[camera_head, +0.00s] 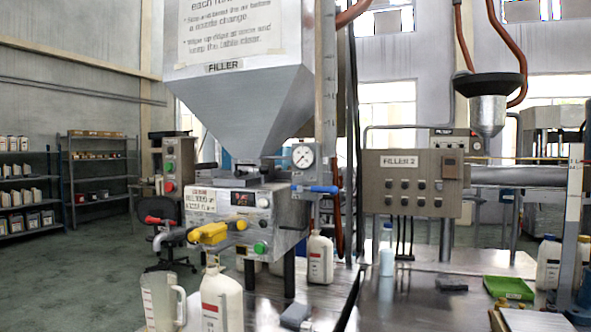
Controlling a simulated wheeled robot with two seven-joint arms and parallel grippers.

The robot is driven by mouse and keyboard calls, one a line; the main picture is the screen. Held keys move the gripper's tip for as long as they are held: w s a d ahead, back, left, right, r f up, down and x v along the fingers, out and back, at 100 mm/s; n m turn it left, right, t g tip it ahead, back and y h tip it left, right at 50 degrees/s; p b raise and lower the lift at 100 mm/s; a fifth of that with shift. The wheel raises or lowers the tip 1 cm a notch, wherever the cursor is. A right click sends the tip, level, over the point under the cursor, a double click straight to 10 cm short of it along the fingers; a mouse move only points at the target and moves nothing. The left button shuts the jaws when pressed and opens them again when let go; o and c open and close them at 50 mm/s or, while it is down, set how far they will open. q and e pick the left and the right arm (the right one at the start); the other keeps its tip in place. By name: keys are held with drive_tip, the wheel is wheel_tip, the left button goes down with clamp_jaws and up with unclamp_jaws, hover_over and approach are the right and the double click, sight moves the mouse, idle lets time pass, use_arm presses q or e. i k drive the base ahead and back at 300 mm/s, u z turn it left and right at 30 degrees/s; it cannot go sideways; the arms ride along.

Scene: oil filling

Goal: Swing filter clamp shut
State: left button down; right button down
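The filler machine (240,215) stands at the middle left, under a grey hopper (240,105) labelled FILLER. A blue lever (318,189) sticks out to the right below a round gauge (303,155). A yellow handle (208,234) and a red-tipped lever (155,220) are on the machine's front left. I cannot tell which part is the filter clamp, or whether it is open or shut. Neither of my grippers is in view.
A grey block (296,316) lies on the bench. A FILLER 2 panel (412,184), green tray (508,288) and upright post (570,230) are to the right. Bench space before the panel is mostly clear.

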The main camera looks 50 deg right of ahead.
sight(263, 170)
drive_tip(key=z, duration=1.55)
drive_tip(key=i, duration=0.5)
drive_tip(key=u, duration=0.05)
